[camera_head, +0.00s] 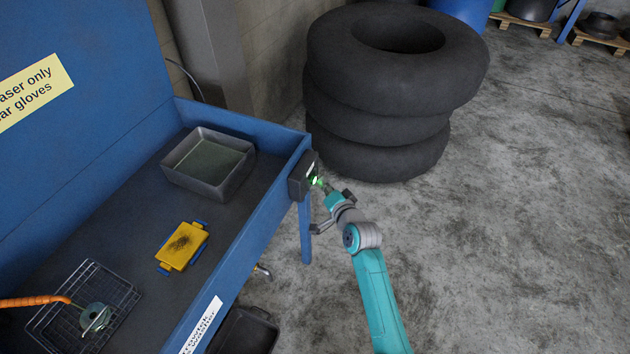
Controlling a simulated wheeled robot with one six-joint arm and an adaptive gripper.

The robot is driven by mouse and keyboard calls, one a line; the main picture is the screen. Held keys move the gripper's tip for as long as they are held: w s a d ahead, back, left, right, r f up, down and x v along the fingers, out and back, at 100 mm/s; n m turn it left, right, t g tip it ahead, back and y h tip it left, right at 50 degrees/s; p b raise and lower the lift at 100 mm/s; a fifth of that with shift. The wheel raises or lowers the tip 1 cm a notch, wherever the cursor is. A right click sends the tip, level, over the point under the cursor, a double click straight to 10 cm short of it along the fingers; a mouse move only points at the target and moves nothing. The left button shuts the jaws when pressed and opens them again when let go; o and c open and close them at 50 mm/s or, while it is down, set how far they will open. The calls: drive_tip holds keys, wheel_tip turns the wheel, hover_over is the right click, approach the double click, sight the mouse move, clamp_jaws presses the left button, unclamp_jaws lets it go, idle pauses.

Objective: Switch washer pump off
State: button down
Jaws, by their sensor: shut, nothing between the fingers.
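The blue parts washer (262,222) stands at the left. A dark switch box (301,178) is mounted on the outer side of its right end wall. A green light (317,181) glows on the box's right face. My gripper (323,190) is shut and empty, with its tip right at the box beside the green light. I cannot tell whether it touches the switch. The switch itself is too small and partly hidden to make out.
Stacked tires (385,125) stand behind the box. Floor to the right is clear.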

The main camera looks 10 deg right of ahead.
drive_tip(key=shift+w+a, duration=0.2)
drive_tip(key=shift+a, duration=0.1)
drive_tip(key=shift+w+a, duration=0.1)
drive_tip(key=shift+a, duration=0.05)
idle(0.6)
drive_tip(key=shift+s+d, duration=0.35)
drive_tip(key=shift+d, duration=0.15)
drive_tip(key=shift+d, duration=0.1)
drive_tip(key=s+d, duration=0.1)
drive_tip(key=d, duration=0.1)
drive_tip(key=s+d, duration=0.2)
drive_tip(key=shift+s+d, duration=0.3)
drive_tip(key=shift+d, duration=0.05)
idle(0.4)
